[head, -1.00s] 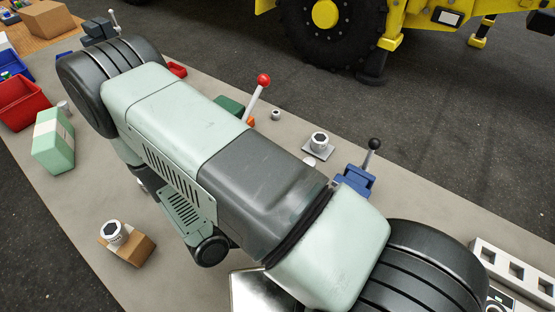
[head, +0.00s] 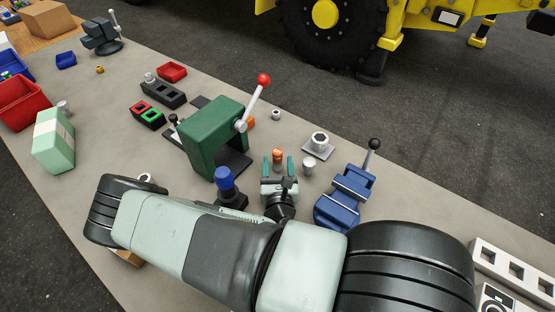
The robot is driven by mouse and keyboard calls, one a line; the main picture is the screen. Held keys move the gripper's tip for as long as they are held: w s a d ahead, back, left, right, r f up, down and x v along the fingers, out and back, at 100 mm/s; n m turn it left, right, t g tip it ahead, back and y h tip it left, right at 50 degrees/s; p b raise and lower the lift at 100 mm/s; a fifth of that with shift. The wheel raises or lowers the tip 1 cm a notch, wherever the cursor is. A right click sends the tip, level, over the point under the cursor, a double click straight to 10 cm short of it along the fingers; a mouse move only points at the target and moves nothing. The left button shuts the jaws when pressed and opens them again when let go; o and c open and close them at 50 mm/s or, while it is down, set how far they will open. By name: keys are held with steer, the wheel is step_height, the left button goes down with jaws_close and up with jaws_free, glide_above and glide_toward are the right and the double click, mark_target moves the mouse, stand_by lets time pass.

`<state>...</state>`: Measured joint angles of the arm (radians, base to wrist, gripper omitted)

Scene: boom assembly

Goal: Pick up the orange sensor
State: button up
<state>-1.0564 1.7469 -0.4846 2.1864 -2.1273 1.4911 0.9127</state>
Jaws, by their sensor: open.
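The orange sensor (head: 277,155), a small upright cylinder with an orange top, is at the table's middle, just right of the green press. My gripper (head: 278,167) points at it with its two teal fingertips apart. The sensor shows between or just beyond the fingertips; I cannot tell which. No contact shows, and the sensor's lower part is partly hidden by the gripper.
The green press (head: 213,130) with its red-knobbed lever stands close left. A blue vise (head: 344,198) stands close right. A grey cylinder (head: 309,166) and a nut on a plate (head: 319,145) are nearby. A blue-topped part (head: 225,180) stands left of my gripper.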

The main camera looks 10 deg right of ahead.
mark_target(278, 159)
steer(key=shift+w+d, duration=0.2)
steer(key=shift+w, duration=1.7)
steer(key=c, duration=1.1)
